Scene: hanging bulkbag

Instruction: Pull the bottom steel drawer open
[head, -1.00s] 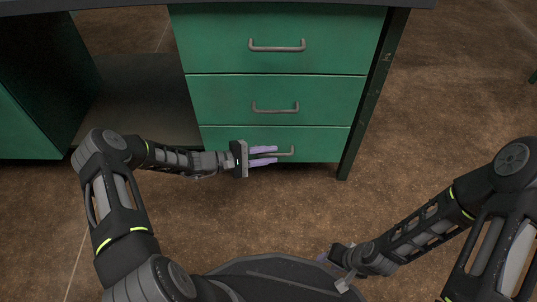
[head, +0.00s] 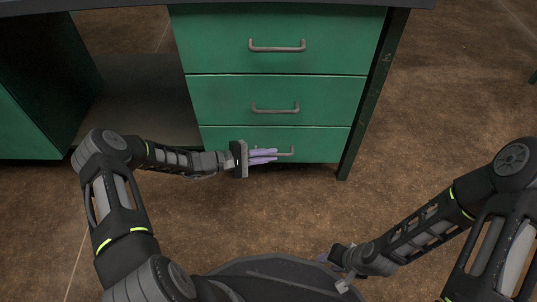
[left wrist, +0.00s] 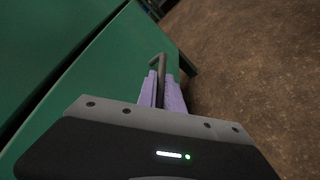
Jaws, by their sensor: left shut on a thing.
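The bottom steel drawer (head: 318,147) is green and sits flush with the drawers above it in the head view. Its grey bar handle (head: 288,152) shows at the right end; the left part is hidden by my gripper. My left gripper (head: 264,156) has pale purple fingers shut on this handle. In the left wrist view the fingers (left wrist: 162,92) close around the handle bar (left wrist: 158,64), with the green drawer front (left wrist: 100,85) beside it. My right gripper (head: 335,262) is low at the bottom of the head view, away from the drawer; its fingers are mostly hidden.
The middle drawer (head: 325,92) and top drawer (head: 330,30) are closed above, each with a grey handle. A dark desk leg (head: 368,95) stands right of the drawers. Open brown floor (head: 270,215) lies in front of the desk.

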